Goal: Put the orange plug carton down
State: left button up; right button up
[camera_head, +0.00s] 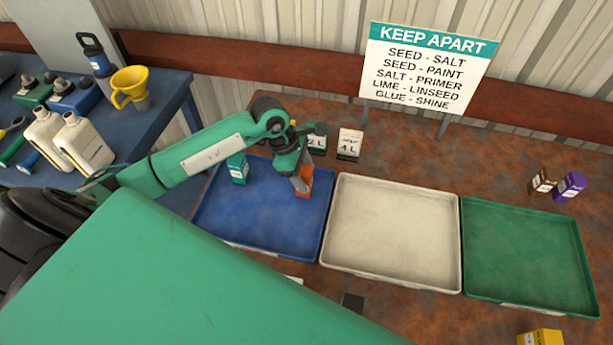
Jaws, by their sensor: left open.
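The orange plug carton (308,174) stands in the blue tray (270,230), near its back right corner. My left gripper (301,183) reaches down at the carton from above and behind left; its jaws are open. The fingers hide part of the carton, and I cannot tell whether they still touch it. A teal carton (238,168) stands in the same tray at the back left. My right gripper is not in view.
An empty cream tray (390,235) and an empty green tray (525,255) lie to the right. Small packets labelled in litres, one white (349,144), stand behind the trays. Brown (541,182) and purple (570,187) cartons stand back right; a yellow box (540,337) is in front. A KEEP APART sign (428,65) stands behind.

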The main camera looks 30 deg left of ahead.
pick_arm(q)
jog(key=b+v, duration=0.2)
jog(key=v, duration=0.8)
jog(key=shift+a+r, duration=0.15)
jog(key=shift+s, duration=0.1)
